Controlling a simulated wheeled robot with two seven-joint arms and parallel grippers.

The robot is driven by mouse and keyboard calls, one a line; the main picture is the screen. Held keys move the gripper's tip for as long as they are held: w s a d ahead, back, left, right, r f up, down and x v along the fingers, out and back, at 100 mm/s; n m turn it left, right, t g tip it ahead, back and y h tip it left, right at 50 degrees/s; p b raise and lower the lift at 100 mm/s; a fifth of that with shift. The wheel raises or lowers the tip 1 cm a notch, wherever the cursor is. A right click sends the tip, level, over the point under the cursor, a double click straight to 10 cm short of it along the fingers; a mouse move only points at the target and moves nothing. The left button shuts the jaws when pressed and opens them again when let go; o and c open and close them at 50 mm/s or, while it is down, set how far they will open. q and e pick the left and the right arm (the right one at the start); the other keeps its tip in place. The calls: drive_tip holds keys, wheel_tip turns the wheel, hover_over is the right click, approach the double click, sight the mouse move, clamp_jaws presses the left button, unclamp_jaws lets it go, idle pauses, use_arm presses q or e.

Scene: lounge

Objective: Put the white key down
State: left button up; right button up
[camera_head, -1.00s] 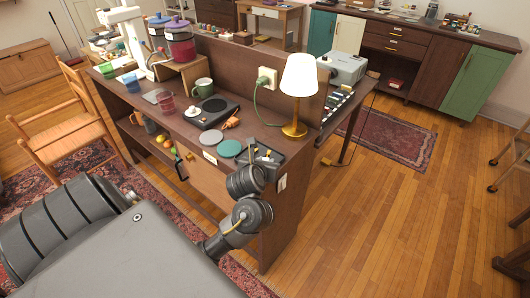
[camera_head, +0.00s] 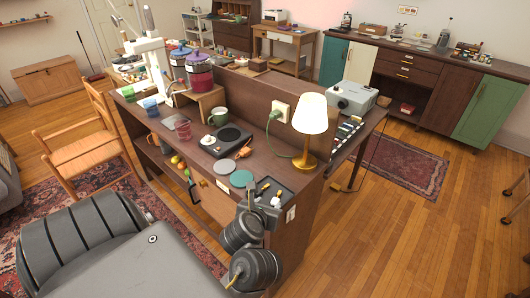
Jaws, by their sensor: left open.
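My left arm comes in from the lower left, and its left gripper (camera_head: 251,197) is at the near left edge of a dark tray (camera_head: 291,188) on the wooden counter. The gripper is open, small in view and partly hidden behind my dark wrist. Small yellow and white items (camera_head: 276,201) lie in the tray beside the gripper. I cannot tell for certain which of them is the white key, and no key shows clearly between the fingers. My right gripper is out of view.
A raised panel stands behind.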

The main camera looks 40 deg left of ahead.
use_arm(q)
drive_tip(key=shift+v, duration=1.1)
drive_tip(key=shift+a, duration=0.1)
